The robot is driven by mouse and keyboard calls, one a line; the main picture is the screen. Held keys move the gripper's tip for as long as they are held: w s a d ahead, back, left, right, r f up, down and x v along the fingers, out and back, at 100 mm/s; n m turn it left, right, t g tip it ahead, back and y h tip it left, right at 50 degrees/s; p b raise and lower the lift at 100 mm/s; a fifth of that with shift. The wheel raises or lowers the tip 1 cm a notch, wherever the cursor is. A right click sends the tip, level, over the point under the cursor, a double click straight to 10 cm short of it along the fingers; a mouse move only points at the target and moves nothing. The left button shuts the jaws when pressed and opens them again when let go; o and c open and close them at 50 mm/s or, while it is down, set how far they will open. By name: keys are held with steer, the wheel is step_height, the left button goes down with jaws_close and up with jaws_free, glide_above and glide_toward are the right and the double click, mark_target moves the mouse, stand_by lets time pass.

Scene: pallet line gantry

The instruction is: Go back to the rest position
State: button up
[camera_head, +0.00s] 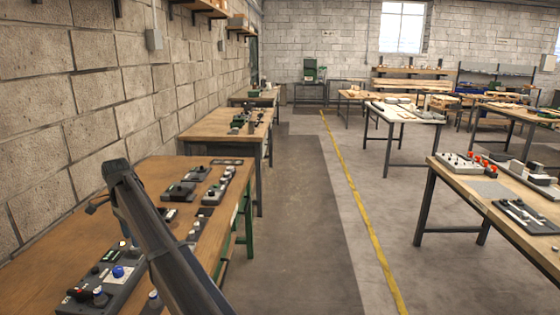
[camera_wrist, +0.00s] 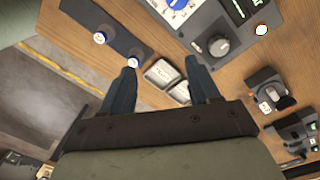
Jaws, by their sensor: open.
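My gripper (camera_wrist: 160,82) is open in the wrist view, its two dark fingers apart with nothing between them. Below the fingers is the wooden bench top (camera_wrist: 158,50) with control panels on it. In the head view my arm reaches from the bottom edge up over the near left bench (camera_head: 150,172). The gripper's fingers are hard to make out in the head view.
A control panel with a blue knob (camera_head: 118,272) sits at the bench's front left. Several small dark devices (camera_head: 180,190) stand farther back. A block wall (camera_head: 40,110) borders the bench on the left. The aisle floor (camera_head: 300,220) right of the bench is clear.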

steer(key=w+d+f+g, duration=0.1)
steer(key=d+f, duration=0.3)
steer(key=d, duration=0.4)
steer(key=w+d+f+m, duration=0.1)
steer(key=w+d+f, duration=0.1)
steer(key=d+f, duration=0.4)
steer(key=w+d+f+g, duration=0.1)
steer(key=d+f, duration=0.2)
steer(key=d, duration=0.6)
steer(key=s+d+f+n+g, duration=0.1)
steer(key=s+d+f, duration=0.3)
steer(key=d+f, duration=0.75)
steer(key=s+d+f+n, duration=0.1)
steer(key=s+d+f, duration=0.2)
steer(key=d+f, duration=0.8)
steer(key=s+d+f+n+g, duration=0.1)
steer(key=s+d+f+n, duration=0.1)
steer(key=s+d+f, duration=0.55)
steer(key=s+d+f+n+g, duration=0.1)
steer(key=s+d+f, duration=0.4)
steer(key=s+f, duration=0.6)
steer(key=s+d+f+n, duration=0.1)
steer(key=s+d, duration=0.3)
steer(key=s, duration=0.7)
steer(key=s+d+f+n+g, duration=0.1)
steer(key=s+d+f+n, duration=0.1)
steer(key=s, duration=0.9)
step_height(320, 180, down, 3)
steer(key=shift+d+r, duration=0.15)
steer(key=shift+d, duration=0.75)
